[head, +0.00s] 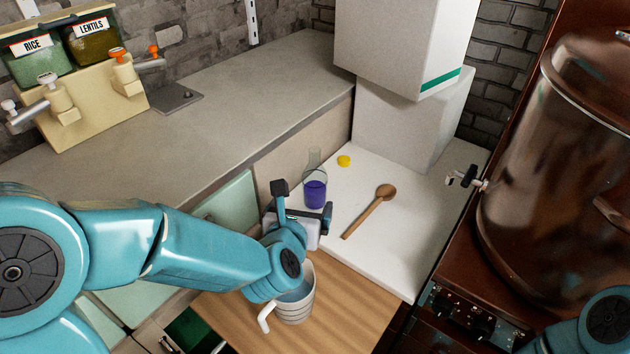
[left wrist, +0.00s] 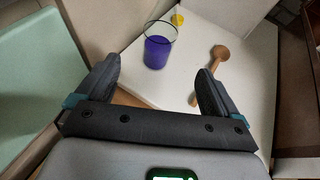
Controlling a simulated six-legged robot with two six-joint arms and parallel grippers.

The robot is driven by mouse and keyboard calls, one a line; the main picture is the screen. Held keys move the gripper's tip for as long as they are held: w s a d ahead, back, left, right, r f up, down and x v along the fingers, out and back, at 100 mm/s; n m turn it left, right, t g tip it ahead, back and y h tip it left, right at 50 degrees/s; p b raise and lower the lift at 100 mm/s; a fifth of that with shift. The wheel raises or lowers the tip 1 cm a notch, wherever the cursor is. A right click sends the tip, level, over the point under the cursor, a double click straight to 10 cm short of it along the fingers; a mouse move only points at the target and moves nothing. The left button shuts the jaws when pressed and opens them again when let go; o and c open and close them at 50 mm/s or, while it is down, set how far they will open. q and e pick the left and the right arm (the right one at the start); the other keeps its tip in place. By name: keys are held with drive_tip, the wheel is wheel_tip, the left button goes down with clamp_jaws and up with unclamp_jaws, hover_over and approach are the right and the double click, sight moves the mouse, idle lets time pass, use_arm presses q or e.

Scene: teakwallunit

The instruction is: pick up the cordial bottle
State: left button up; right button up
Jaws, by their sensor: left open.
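The cordial bottle (head: 315,193) is clear with purple liquid in its lower part and a narrow neck. It stands upright on the white shelf surface, near its left side. In the left wrist view the bottle (left wrist: 157,50) is ahead of my left gripper (left wrist: 157,78), between the lines of its two fingers and beyond their tips. My left gripper also shows in the head view (head: 303,201), just on the near side of the bottle. It is open, with nothing between the fingers. My right gripper is out of the head view.
A yellow cap (head: 344,161) and a wooden spoon (head: 370,211) lie right of the bottle. White boxes (head: 412,125) stand behind. A striped mug (head: 296,306) stands on the wooden board (head: 352,310) below my left wrist. A large brown urn (head: 560,160) stands at right.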

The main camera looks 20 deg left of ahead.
sight(312, 189)
use_arm(q)
drive_tip(key=x, duration=0.8)
drive_tip(key=shift+w+a+f, duration=0.1)
drive_tip(key=shift+w+f, duration=0.1)
drive_tip(key=shift+f, duration=0.05)
drive_tip(key=x, duration=0.3)
drive_tip(key=p+x, duration=0.1)
drive_tip(key=x, duration=0.2)
drive_tip(key=shift+f, duration=0.25)
drive_tip(key=shift+s, duration=0.1)
drive_tip(key=shift+c, duration=0.3)
drive_tip(key=c, duration=1)
drive_tip(key=shift+r, duration=0.15)
drive_tip(key=c, duration=0.3)
